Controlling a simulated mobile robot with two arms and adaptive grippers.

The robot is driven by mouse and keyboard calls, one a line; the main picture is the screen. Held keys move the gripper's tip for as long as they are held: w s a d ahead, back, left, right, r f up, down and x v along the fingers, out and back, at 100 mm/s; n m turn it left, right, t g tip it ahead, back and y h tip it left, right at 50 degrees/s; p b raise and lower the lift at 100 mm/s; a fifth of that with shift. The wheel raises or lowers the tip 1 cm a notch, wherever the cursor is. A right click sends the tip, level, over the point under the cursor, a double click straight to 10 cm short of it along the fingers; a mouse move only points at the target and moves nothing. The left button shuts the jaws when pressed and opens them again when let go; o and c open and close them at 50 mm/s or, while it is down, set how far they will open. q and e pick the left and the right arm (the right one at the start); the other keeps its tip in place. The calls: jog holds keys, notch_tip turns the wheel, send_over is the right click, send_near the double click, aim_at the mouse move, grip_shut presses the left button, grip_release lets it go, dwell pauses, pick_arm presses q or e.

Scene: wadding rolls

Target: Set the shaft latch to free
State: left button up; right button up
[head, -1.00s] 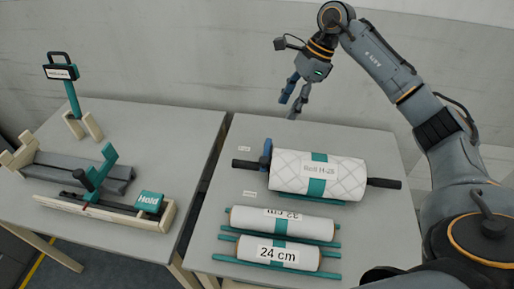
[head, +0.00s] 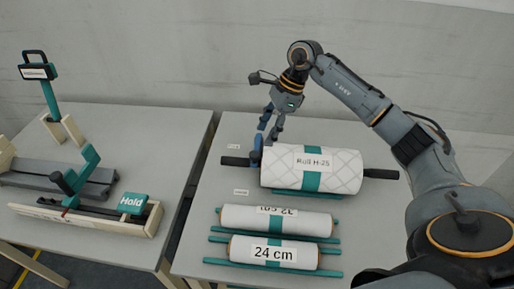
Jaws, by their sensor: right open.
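The wadding roll (head: 312,168), labelled "Roll H-25", lies across the right table with a teal band around its middle. Its dark shaft (head: 382,174) sticks out at both ends. A blue upright piece (head: 257,150), which looks like the shaft latch, stands at the roll's left end by the shaft. Its exact setting is too small to tell. My right gripper (head: 268,132) is open and points down just above the blue piece, with its fingers partly in front of it. Whether they touch is unclear. My left gripper is not in view.
Two smaller rolls, one marked 32 cm (head: 302,222) and one marked 24 cm (head: 300,254), lie in front on teal rails. The left table holds a fixture with a teal lever (head: 85,165) and a "Hold" block (head: 132,204). A gap separates the tables.

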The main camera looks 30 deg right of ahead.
aim_at(255, 154)
jog(key=p+x, duration=0.1)
jog(key=x, duration=0.6)
jog(key=shift+a+f, duration=0.15)
jog(key=shift+f, duration=0.15)
grip_shut()
